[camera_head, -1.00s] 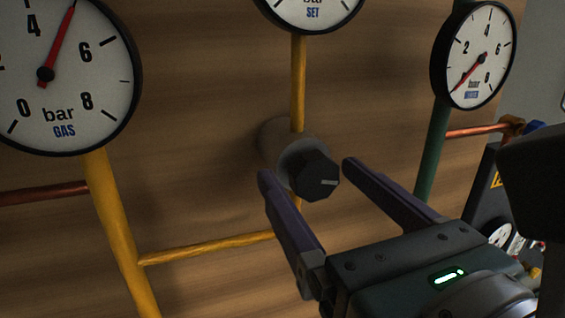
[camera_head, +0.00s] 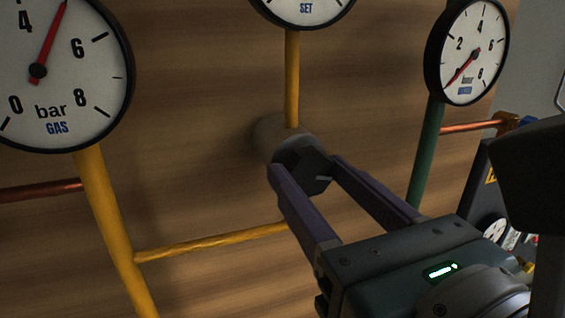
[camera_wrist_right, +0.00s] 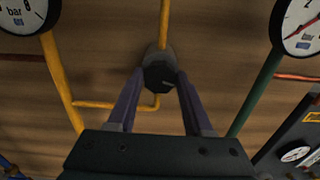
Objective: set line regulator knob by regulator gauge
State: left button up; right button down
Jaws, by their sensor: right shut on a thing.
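The black regulator knob (camera_head: 312,172) has a pale pointer mark and sits on a round grey body (camera_head: 268,133) on the wooden panel. It also shows in the right wrist view (camera_wrist_right: 158,76). My right gripper (camera_head: 304,168) is shut on the knob, one finger on each side. The regulator gauge, marked SET (camera_head: 305,10), is at the top, above the knob; its needle is cut off by the frame edge. My left gripper is not in view.
A GAS gauge (camera_head: 50,75) at left has its red needle pointing up, between 4 and 6. Another gauge (camera_head: 472,55) at right points low. Yellow pipes (camera_head: 110,220) and a green pipe (camera_head: 426,150) run along the panel. A dark device (camera_head: 492,190) stands at right.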

jog(key=shift+r+n+p, duration=0.25)
jog(key=shift+n+p, duration=0.45)
jog(key=shift+p, duration=0.05)
jog(key=shift+f+n, duration=0.1)
jog(key=shift+n, duration=0.3)
jog(key=shift+f, duration=0.1)
jog(key=shift+c, duration=1.5)
grip_release()
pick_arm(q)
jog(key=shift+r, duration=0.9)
